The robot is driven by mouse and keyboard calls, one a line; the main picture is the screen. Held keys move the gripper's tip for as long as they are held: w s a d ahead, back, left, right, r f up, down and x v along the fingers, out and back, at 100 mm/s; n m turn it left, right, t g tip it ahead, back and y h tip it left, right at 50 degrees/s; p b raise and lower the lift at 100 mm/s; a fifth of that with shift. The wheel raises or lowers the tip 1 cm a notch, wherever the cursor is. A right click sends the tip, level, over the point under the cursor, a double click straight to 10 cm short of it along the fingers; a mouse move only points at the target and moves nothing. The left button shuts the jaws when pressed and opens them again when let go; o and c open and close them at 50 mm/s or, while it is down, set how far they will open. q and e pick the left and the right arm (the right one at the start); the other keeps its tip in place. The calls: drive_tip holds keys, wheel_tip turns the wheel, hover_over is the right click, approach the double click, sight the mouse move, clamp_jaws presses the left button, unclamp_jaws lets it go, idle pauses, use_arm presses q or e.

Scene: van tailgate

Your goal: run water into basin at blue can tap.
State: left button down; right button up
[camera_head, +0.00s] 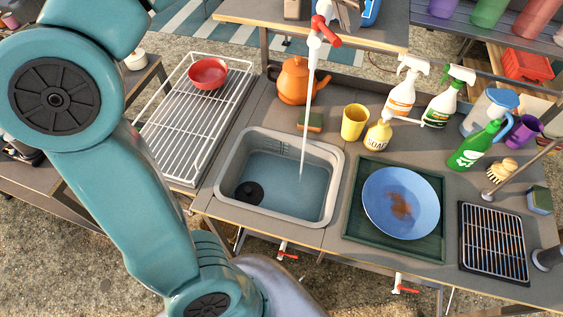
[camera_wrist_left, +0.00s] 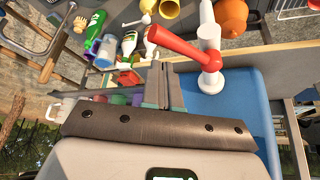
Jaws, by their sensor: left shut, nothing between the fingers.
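The blue can (camera_head: 371,12) stands on the raised shelf, partly cut off by the picture edge; it fills the right of the left wrist view (camera_wrist_left: 228,110). Its white tap has a red lever (camera_head: 323,31), also large in the wrist view (camera_wrist_left: 180,47). A thin stream of water (camera_head: 306,120) falls from the tap into the grey basin (camera_head: 335,160), where bluish water covers the bottom. A black round plug (camera_head: 248,192) is at the basin's front left. My left gripper (camera_wrist_left: 163,70) is shut and empty, close beside the lever; I cannot tell whether they touch. My right gripper is out of view.
An orange kettle (camera_head: 293,82), sponge (camera_head: 309,121), yellow cup (camera_head: 354,122) and soap bottle (camera_head: 377,135) stand behind the basin. Spray bottles (camera_head: 405,88) stand farther right. A wire rack (camera_head: 180,125) with a red bowl (camera_head: 208,73) is left, a blue plate (camera_head: 401,203) right.

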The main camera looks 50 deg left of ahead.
use_arm(q)
wheel_tip(320, 180, up, 2)
drive_tip(key=shift+r+p, duration=0.1)
drive_tip(key=shift+p, duration=0.4)
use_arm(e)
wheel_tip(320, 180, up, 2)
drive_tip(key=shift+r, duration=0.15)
use_arm(q)
drive_tip(key=s+b, duration=0.1)
drive_tip(key=s, duration=0.1)
drive_tip(key=s+a, duration=0.1)
drive_tip(key=s, duration=0.2)
drive_tip(key=shift+s+a+b, duration=0.15)
drive_tip(key=shift+s+b, duration=0.2)
drive_tip(key=shift+b, duration=0.05)
drive_tip(key=shift+s+a, duration=0.15)
drive_tip(key=shift+s, duration=0.5)
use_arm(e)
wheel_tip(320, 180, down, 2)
